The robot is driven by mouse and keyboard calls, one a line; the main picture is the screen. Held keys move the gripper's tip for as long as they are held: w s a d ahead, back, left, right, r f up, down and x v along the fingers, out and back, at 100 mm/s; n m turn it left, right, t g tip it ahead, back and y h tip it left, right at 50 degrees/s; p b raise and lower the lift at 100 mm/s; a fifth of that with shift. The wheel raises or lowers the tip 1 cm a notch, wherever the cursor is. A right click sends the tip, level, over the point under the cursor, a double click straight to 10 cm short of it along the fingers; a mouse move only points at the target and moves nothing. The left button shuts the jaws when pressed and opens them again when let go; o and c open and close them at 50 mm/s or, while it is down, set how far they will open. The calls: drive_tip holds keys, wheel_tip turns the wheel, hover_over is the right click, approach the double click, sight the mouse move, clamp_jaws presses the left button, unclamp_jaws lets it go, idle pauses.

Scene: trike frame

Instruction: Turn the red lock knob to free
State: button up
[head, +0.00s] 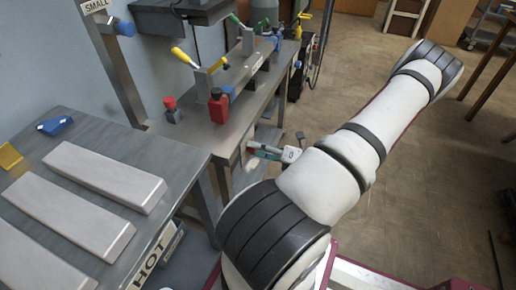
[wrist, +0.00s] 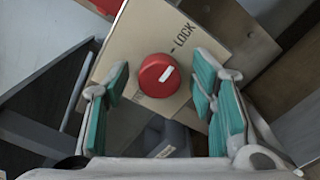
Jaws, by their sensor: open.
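The red lock knob (wrist: 157,84) is round with a white pointer line, on a beige plate (wrist: 131,45) in the wrist view. The pointer line slants up and right, roughly toward the printed word LOCK. My gripper (wrist: 162,74) is open, with a teal-padded finger on either side of the knob and a visible gap on both sides. In the head view my gripper (head: 258,151) is beside the bench's front side, and the knob cannot be made out there.
A grey metal bench (head: 185,140) holds a red-topped block (head: 171,114), a red bottle (head: 218,108) and toggle clamps.

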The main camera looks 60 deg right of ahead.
drive_tip(key=c, duration=1.1)
drive_tip(key=shift+c, duration=0.2)
